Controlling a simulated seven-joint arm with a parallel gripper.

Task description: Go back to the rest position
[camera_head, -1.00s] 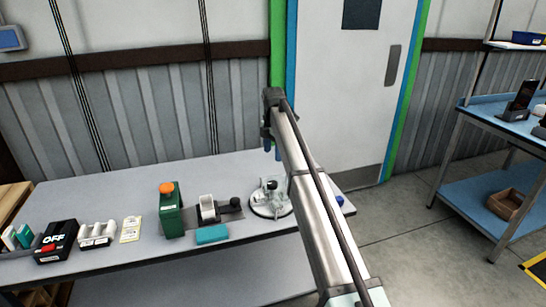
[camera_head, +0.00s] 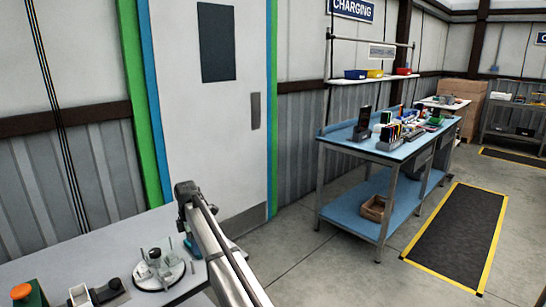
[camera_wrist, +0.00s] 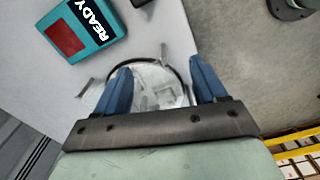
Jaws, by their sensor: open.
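My gripper (camera_head: 187,238) hangs at the end of my arm over the right part of the grey table (camera_head: 60,250) in the head view. In the wrist view its two blue fingers (camera_wrist: 160,78) are spread apart with nothing held between them. A round clear fixture (camera_head: 160,271) with small upright parts stands on the table, left of my gripper in the head view. In the wrist view the round fixture (camera_wrist: 150,88) shows beyond and between the fingers, partly hidden by them.
A teal box marked READY (camera_wrist: 82,30) lies near the fixture. A green block with an orange knob (camera_head: 25,293) is at lower left. A blue workbench (camera_head: 345,143) with devices stands at right, a brown bin (camera_head: 373,208) on its shelf. Floor between (camera_head: 300,255) is clear.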

